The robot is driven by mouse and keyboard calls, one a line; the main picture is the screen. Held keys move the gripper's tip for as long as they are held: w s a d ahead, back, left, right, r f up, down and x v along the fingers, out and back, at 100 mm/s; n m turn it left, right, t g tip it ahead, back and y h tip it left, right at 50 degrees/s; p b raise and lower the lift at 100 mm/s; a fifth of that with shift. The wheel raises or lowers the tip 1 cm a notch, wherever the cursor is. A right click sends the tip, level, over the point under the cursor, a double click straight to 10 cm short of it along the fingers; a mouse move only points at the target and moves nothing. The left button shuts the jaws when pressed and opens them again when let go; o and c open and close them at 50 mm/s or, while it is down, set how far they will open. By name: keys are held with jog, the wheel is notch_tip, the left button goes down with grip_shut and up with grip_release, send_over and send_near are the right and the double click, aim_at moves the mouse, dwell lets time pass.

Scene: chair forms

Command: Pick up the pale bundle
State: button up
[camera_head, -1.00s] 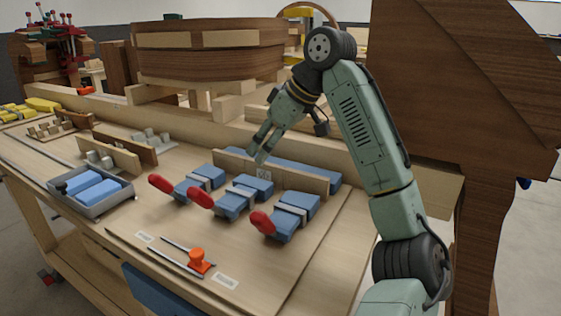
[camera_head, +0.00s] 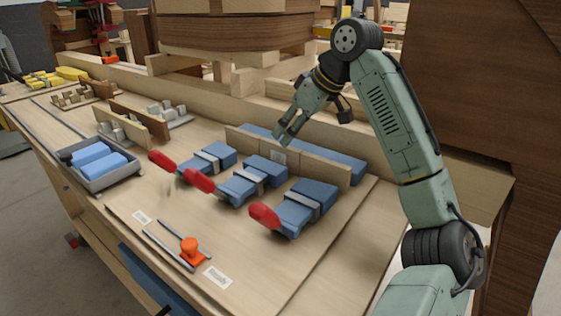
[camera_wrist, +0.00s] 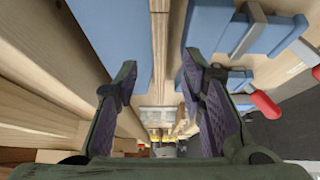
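My gripper (camera_head: 283,138) hangs just above an upright pale wooden board (camera_head: 315,170) on the bench. In the wrist view my gripper (camera_wrist: 160,80) has its two fingers spread, with nothing held between them. I cannot tell for sure which thing is the pale bundle. Small pale grey blocks (camera_head: 166,110) stand in a group at the left of the bench, away from my gripper. In front of the board lie several blue blocks (camera_head: 307,203) with grey bands and red-handled clamps (camera_head: 265,215).
A long blue piece (camera_head: 345,166) lies behind the board. A grey tray (camera_head: 112,179) with blue blocks is at the left. An orange knob (camera_head: 189,246) sits near the front edge. A large dark wooden form (camera_head: 235,35) stands behind. Bare bench top (camera_head: 330,250) shows at the front right.

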aim_at(280, 156)
jog(key=b+x, duration=0.3)
jog(key=shift+f, duration=0.5)
jog(key=shift+w+a+f+b, duration=0.25)
jog(key=shift+a+f+b, duration=0.05)
jog(key=shift+f+b, duration=0.05)
jog(key=shift+r, duration=0.1)
grip_shut()
